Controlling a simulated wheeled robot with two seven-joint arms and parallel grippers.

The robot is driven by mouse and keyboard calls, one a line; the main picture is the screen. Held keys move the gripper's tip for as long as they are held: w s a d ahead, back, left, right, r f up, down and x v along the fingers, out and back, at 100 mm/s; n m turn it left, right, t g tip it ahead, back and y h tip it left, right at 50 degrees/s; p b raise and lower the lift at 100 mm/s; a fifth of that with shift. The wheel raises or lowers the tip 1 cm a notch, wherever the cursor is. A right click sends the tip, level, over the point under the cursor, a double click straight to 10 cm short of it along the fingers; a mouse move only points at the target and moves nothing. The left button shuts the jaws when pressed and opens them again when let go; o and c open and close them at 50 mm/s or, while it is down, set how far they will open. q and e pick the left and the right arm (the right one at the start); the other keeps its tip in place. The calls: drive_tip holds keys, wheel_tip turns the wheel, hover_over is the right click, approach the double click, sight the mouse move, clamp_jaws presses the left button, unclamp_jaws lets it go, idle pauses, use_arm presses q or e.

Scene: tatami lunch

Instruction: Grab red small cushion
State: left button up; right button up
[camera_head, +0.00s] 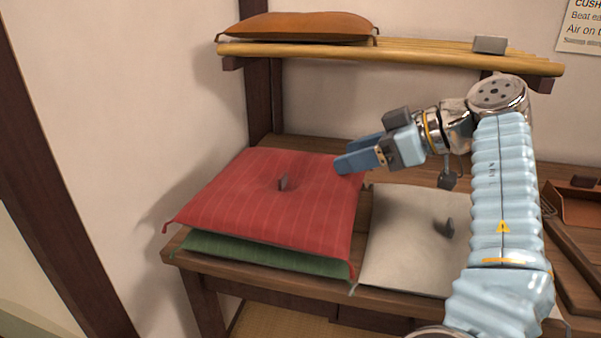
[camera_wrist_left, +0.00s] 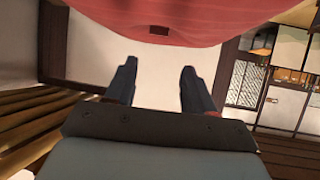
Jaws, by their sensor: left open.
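The red cushion (camera_head: 250,205) lies on top of a green cushion at the left of the wooden bench, with a small dark tab (camera_head: 283,183) standing at its middle. It also fills the top of the left wrist view (camera_wrist_left: 190,15). My left gripper (camera_head: 347,162) is at the cushion's far right edge in the head view, its blue fingers pointing left, short of the tab. In the left wrist view my left gripper (camera_wrist_left: 157,72) is open with nothing between its fingers. Whether the fingers touch the cushion cannot be told. My right gripper is not in view.
The green cushion (camera_head: 250,254) shows below the red one. A cream cushion (camera_head: 405,240) with a dark tab lies to the right, partly behind my arm. An orange cushion (camera_head: 305,26) rests on the bamboo shelf (camera_head: 420,55) above. A brown tray (camera_head: 580,203) is at the right.

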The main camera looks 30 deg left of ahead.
use_arm(q)
drive_tip(key=b, duration=0.2)
approach(285, 177)
drive_tip(key=shift+x, duration=1.1)
drive_tip(key=b+x, duration=0.1)
drive_tip(key=x, duration=0.5)
drive_tip(key=shift+s, duration=0.15)
drive_tip(key=shift+d, duration=0.1)
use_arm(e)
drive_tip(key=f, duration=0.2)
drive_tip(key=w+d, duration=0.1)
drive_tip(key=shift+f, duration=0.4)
use_arm(q)
drive_tip(key=shift+c, duration=0.3)
clamp_jaws()
